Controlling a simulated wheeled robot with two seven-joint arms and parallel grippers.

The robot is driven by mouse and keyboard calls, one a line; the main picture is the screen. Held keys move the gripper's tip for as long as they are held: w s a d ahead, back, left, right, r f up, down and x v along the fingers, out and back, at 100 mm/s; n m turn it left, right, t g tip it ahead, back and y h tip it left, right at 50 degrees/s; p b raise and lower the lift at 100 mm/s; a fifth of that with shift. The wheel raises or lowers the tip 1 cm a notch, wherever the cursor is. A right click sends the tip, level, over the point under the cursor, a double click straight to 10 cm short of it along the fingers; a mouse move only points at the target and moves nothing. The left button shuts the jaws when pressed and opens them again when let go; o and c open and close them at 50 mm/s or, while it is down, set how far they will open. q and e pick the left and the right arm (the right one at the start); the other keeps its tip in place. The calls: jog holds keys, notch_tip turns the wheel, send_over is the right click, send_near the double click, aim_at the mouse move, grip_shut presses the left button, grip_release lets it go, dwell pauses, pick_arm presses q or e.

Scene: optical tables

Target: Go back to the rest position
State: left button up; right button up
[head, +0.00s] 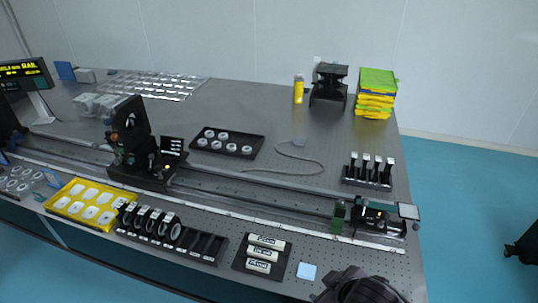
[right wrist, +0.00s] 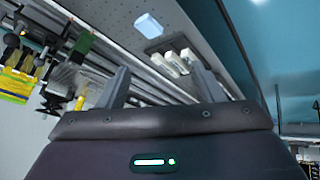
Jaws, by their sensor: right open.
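My right gripper (head: 357,286) shows at the bottom edge of the head view, in front of the near table edge and low at the right of centre. In the right wrist view its two fingers (right wrist: 162,82) stand apart with nothing held between them. My left gripper is not in the head view. The optical table (head: 300,205) lies beyond the right gripper.
Near the right gripper are a light blue pad (head: 307,271) and a black tray with white labelled pieces (head: 262,268). A lens rack (head: 150,222), a yellow tray (head: 47,205) and a rail-mounted device (head: 382,218) line the front.

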jog(key=s+d+r+m+g+h, duration=0.25)
jog(key=s+d+m, duration=0.35)
jog(key=s, duration=0.3)
notch_tip(320, 180, down, 34)
jog(key=s+g+b, duration=0.2)
jog(key=b, duration=0.2)
jog(key=s+d+f+g+b, duration=0.1)
jog(key=s+d+f+b, duration=0.2)
jog(key=s+f, duration=1.6)
notch_tip(320, 180, down, 3)
jog(key=shift+s+d+r+y, duration=0.1)
jog(key=shift+s+d+y, duration=0.15)
jog(key=shift+y, duration=0.1)
jog(key=shift+o, duration=0.6)
